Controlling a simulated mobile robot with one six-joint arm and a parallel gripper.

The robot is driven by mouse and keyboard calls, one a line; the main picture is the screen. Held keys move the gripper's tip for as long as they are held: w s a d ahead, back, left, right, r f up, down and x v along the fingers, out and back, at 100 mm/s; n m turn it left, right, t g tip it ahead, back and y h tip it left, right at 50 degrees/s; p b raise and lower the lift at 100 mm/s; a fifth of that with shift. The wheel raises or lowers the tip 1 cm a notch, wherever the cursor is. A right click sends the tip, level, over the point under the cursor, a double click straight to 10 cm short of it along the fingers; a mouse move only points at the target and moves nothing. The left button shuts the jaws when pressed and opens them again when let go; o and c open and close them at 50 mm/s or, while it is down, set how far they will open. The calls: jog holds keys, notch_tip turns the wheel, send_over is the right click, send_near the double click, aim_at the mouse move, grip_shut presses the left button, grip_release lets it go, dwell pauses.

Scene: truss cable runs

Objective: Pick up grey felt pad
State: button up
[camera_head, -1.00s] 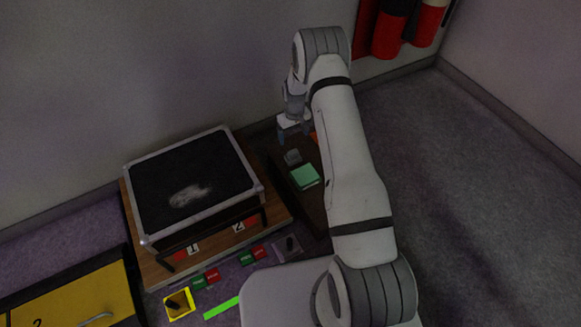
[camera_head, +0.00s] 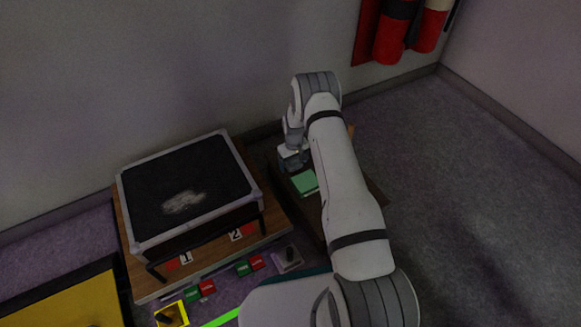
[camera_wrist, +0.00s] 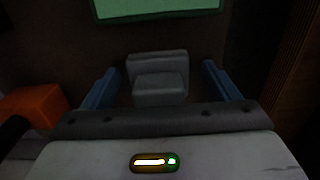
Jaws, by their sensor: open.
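The grey felt pad (camera_wrist: 158,77) shows in the wrist view as a small grey block, with a raised back part and a lower front part, on a dark surface. My gripper (camera_wrist: 158,82) is open, with its two blue fingers on either side of the pad and a gap on each side. Whether the fingertips reach down to the surface is hard to tell in the dim light. In the head view my gripper (camera_head: 291,168) is low over the dark board, and it hides the pad there.
A green block (camera_head: 304,182) lies close to the pad; its edge also shows in the wrist view (camera_wrist: 155,8). An orange block (camera_wrist: 35,108) is at the left in the wrist view. A black-topped case (camera_head: 185,190) stands left of my gripper. Fire extinguishers (camera_head: 395,30) hang at the back wall.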

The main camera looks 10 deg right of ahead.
jog(key=shift+r, duration=0.1)
jog(key=shift+c, duration=0.3)
jog(key=c, duration=1)
notch_tip(320, 180, up, 10)
jog(key=p, duration=0.4)
jog(key=shift+c, duration=0.2)
